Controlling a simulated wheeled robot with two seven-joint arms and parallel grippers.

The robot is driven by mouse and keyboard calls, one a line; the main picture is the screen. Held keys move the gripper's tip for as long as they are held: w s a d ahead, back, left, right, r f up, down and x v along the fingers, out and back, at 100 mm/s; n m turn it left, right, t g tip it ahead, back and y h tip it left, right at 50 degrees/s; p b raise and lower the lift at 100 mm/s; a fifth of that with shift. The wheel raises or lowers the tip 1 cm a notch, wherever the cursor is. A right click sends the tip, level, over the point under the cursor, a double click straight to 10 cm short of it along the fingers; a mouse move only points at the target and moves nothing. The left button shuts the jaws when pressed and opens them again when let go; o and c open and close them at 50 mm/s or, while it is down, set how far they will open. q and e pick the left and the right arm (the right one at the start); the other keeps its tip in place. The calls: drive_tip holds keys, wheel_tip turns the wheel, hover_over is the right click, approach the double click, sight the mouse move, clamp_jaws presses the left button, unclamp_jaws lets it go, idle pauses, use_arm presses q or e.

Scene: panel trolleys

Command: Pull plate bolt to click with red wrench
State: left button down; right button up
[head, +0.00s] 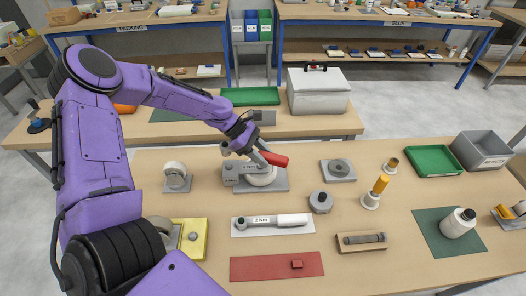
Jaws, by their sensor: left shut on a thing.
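The red wrench (274,159) shows as a red handle end at a grey plate assembly in the middle of the near table. My left gripper (259,151) is shut on it, just left of the red end. The plate (279,186) carries a grey block with labels (240,170) and a white round part (262,177). The bolt and the wrench's head are hidden or too small to tell, so I cannot see whether they are joined. My right gripper is not in view.
A grey wrench (272,222) labelled 2 Nm lies on a white mat in front. A grey nut-like part (321,201), a yellow-handled tool (377,187) and a brown tray (362,242) stand to the right. A red mat (255,268) lies at the front.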

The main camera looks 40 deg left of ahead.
use_arm(q)
drive_tip(key=shift+f+b, duration=1.1)
drive_tip(key=shift+f, duration=1.8)
drive_tip(key=shift+p, duration=0.35)
drive_tip(key=shift+r, duration=0.1)
